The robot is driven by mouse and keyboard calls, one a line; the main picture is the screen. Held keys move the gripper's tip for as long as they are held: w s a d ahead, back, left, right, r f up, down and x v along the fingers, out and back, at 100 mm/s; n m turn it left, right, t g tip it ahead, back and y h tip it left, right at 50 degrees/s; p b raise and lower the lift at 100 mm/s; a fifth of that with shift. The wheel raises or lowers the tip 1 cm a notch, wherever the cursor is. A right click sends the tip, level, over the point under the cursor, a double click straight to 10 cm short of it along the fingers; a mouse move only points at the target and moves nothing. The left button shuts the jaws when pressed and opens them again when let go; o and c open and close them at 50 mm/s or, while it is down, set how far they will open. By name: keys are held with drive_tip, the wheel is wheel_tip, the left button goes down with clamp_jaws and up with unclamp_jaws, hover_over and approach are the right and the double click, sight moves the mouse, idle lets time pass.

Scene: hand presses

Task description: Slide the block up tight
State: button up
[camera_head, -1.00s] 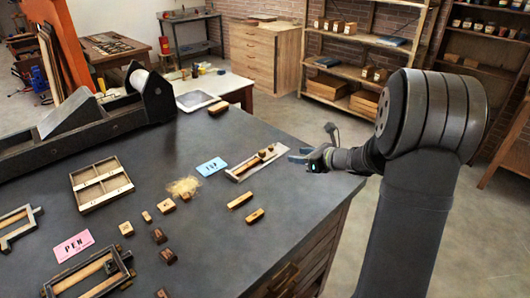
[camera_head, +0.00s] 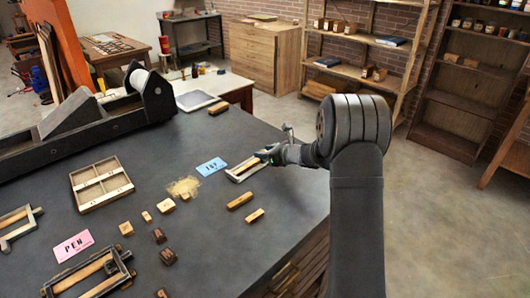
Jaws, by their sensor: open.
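A shallow pale tray (camera_head: 234,177) lies near the right edge of the dark bench top, next to a blue card. A wooden block (camera_head: 246,167) lies inside it; its right part is hidden by my gripper. My gripper (camera_head: 264,154) is over the upper right end of the tray. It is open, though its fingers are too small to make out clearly. Whether it touches the block, I cannot tell.
The blue card (camera_head: 211,167) and a heap of shavings (camera_head: 184,187) lie left of the tray. Several small blocks, a divided box (camera_head: 101,185) and a pink card (camera_head: 73,246) are further left.

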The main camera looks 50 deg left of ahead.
drive_tip(key=shift+a+f, duration=0.1)
drive_tip(key=shift+a, duration=0.1)
drive_tip(key=shift+s, duration=0.1)
clamp_jaws()
unclamp_jaws()
drive_tip(key=shift+d, duration=0.1)
drive_tip(key=v, duration=1.7)
